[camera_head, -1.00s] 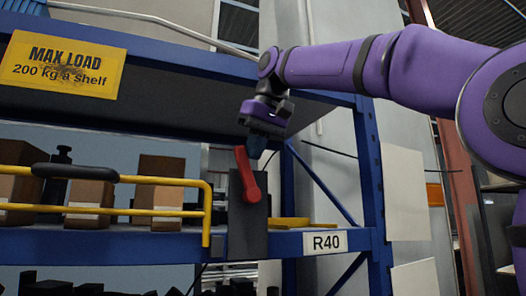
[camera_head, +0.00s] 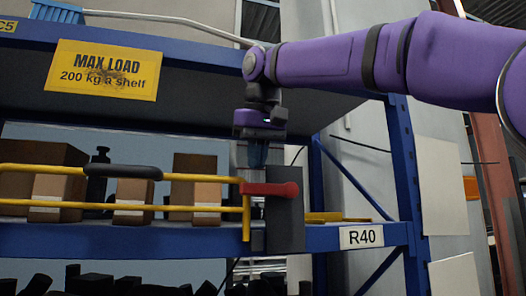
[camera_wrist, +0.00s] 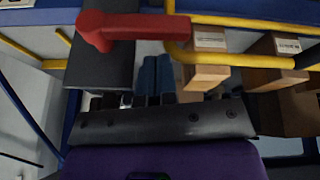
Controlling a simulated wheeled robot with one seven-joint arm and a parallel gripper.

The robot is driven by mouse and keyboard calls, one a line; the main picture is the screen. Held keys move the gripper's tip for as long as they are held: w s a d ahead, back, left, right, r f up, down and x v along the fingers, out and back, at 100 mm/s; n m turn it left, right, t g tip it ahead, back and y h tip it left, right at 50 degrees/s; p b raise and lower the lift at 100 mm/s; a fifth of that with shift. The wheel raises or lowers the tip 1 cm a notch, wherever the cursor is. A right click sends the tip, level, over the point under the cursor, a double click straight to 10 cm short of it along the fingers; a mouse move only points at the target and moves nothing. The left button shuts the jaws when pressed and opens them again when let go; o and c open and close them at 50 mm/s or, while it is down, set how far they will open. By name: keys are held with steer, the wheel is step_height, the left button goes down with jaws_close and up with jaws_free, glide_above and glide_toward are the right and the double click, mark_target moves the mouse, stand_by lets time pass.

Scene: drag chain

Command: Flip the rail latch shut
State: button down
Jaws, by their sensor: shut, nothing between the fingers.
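The red latch (camera_head: 268,188) lies level on its dark mounting plate (camera_head: 285,225), with its pivot at the right and its free end pointing left. The free end overlaps the right end of the yellow rail (camera_head: 200,179) in the head view. In the wrist view the red latch (camera_wrist: 140,26) reaches right to the yellow rail (camera_wrist: 240,22). My gripper (camera_head: 257,155) points down just above the latch's free end, its blue fingers shut and empty. The fingers (camera_wrist: 156,72) also show in the wrist view, close to the latch; I cannot tell whether they touch it.
Cardboard boxes (camera_head: 133,197) and a dark bottle (camera_head: 98,175) stand behind the rail. A blue shelf beam (camera_head: 130,238) runs below, with an R40 label (camera_head: 361,236). A blue upright (camera_head: 404,165) stands at the right.

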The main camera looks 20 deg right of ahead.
steer(key=shift+a+f, duration=0.65)
steer(key=shift+f, duration=0.35)
